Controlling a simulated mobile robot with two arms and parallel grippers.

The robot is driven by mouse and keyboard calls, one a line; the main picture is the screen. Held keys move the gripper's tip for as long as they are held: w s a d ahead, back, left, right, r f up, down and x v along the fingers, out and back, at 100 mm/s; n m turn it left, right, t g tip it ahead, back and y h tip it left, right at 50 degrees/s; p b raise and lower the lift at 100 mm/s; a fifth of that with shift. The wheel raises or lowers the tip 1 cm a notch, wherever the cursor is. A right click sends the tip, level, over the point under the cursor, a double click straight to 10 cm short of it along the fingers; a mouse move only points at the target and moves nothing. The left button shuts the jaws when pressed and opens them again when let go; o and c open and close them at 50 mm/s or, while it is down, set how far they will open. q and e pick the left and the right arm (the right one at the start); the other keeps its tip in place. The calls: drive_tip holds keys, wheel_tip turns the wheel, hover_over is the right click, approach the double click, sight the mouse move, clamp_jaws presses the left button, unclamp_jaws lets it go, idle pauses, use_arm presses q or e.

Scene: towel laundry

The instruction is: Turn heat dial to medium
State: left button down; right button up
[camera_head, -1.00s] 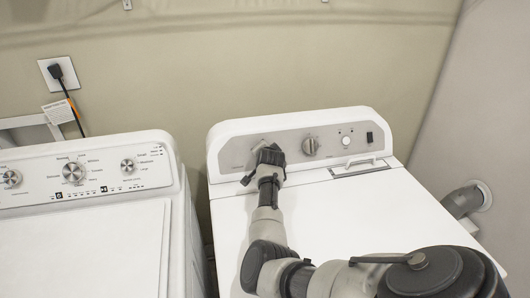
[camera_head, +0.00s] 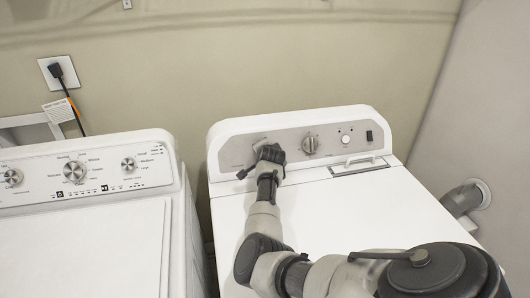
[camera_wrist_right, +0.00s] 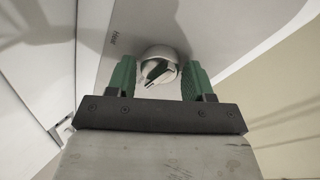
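The dryer's heat dial (camera_wrist_right: 162,66) is a round silver knob on the grey panel, with a raised bar across its face that sits tilted. A small printed label (camera_wrist_right: 113,37) is beside it in the right wrist view. My right gripper (camera_wrist_right: 160,80) has one green finger on each side of the dial, close to its rim. I cannot tell whether the fingers press on it. In the head view my right gripper (camera_head: 268,155) is at the left part of the dryer's panel (camera_head: 235,154) and mostly hides the dial. My left gripper is out of view.
A larger dial (camera_head: 310,145), a white button (camera_head: 346,140) and a dark switch (camera_head: 369,136) are to the right on the panel. A washer (camera_head: 90,225) stands to the left, and a grey pipe (camera_head: 462,199) is at right.

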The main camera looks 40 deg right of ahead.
drive_tip(key=shift+o, duration=1.2)
drive_tip(key=b+v, duration=0.1)
drive_tip(key=v, duration=1)
drive_tip(key=shift+w, duration=0.1)
